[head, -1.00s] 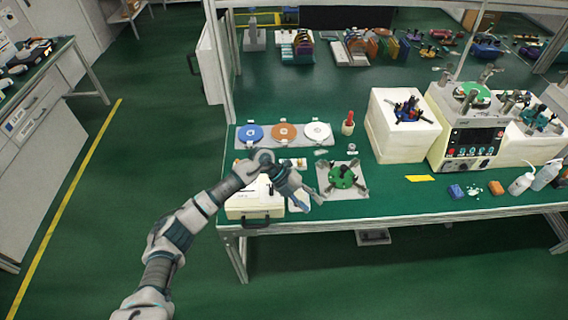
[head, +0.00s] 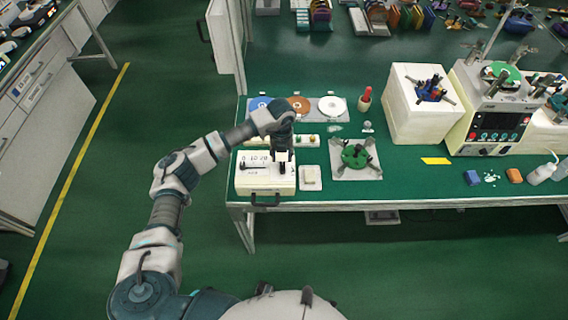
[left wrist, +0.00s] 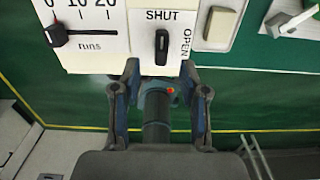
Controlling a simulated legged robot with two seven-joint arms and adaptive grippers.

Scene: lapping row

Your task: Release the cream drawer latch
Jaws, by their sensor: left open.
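The cream drawer unit (head: 246,183) stands at the left front of the green bench, with a dark handle (head: 265,201) at its front. On its top is the latch, a black knob (left wrist: 162,46) between the labels SHUT and OPEN. The knob lies upright in the left wrist view, in line with SHUT; OPEN is to its right. My left gripper (left wrist: 160,76) is open. Its two fingertips are just below the knob in that view, one on each side, and I cannot tell whether they touch anything. In the head view the gripper (head: 283,152) is over the unit and points down.
A black slider (left wrist: 57,36) on a 0-10-20 runs scale is left of the latch. A pale block on a plate (head: 311,178) and a green disc fixture (head: 354,156) stand to the right. Three coloured discs (head: 298,105) lie behind.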

